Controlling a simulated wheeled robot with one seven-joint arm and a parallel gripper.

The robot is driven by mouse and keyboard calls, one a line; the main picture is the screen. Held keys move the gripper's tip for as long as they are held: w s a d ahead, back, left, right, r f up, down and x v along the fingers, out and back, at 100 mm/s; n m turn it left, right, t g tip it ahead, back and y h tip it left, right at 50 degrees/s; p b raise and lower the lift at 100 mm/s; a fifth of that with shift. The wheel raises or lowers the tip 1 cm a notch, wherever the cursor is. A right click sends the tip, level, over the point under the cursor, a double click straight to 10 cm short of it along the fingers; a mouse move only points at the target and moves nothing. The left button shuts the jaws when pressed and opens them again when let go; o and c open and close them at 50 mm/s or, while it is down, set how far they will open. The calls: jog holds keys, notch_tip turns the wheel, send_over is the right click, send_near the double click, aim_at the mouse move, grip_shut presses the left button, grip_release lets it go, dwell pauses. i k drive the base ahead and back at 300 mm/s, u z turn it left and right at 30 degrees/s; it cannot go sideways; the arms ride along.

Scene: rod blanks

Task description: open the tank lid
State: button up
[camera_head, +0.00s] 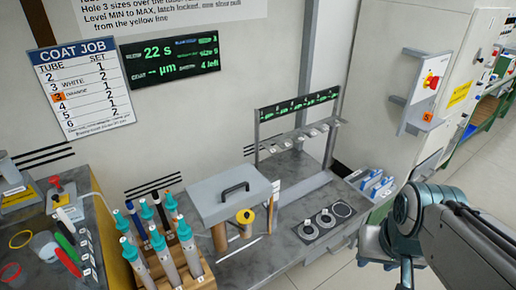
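The inside of the tank is hidden. A round yellow piece (245,217) shows at its front right. My arm comes in from the right edge, well to the right of the lid and apart from it. Its end hangs low by the floor, where my gripper (376,246) is only partly seen; its fingers cannot be made out.
A wooden rack (201,270) of teal-capped tubes stands close at the lid's left. A dial panel (327,221) and a metal display frame (258,140) stand to its right and behind. Blue-and-white items (376,185) sit at the bench's right end. Floor is free beyond.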

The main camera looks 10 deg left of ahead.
aim_at(215, 199)
jog(key=u, duration=0.6)
jog(key=i, duration=1.35)
jog(key=u, duration=0.9)
